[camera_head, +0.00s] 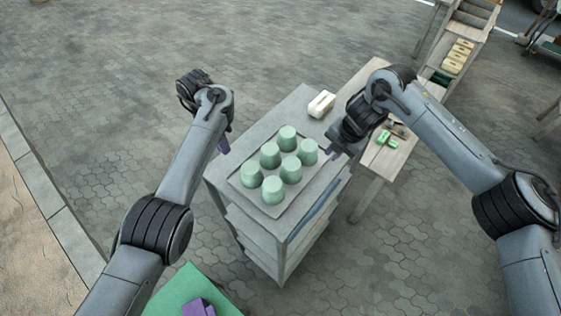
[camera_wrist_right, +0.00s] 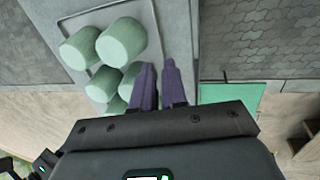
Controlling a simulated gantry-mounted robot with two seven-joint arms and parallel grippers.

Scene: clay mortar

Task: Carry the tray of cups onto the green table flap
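A grey tray (camera_head: 284,209) bearing several pale green cups (camera_head: 289,169) rests on top of a grey shelf cart (camera_head: 306,97). Tray (camera_wrist_right: 155,35) and cups (camera_wrist_right: 121,41) also show in the right wrist view. My left gripper (camera_head: 223,145) is beside the tray's left side; only one purple finger shows clearly. My right gripper (camera_head: 332,152) is at the tray's right side. In the wrist view its two purple fingers (camera_wrist_right: 160,70) stand slightly apart near the tray rim; whether they touch it is unclear. The green table flap (camera_head: 180,288) lies at the bottom, partly behind my left arm.
A purple object (camera_head: 197,307) lies on the green flap. A white box (camera_head: 321,104) stands at the cart's back right corner. A wooden bench (camera_head: 390,160) with green items (camera_head: 387,139) is to the right. Paved ground is open around the cart.

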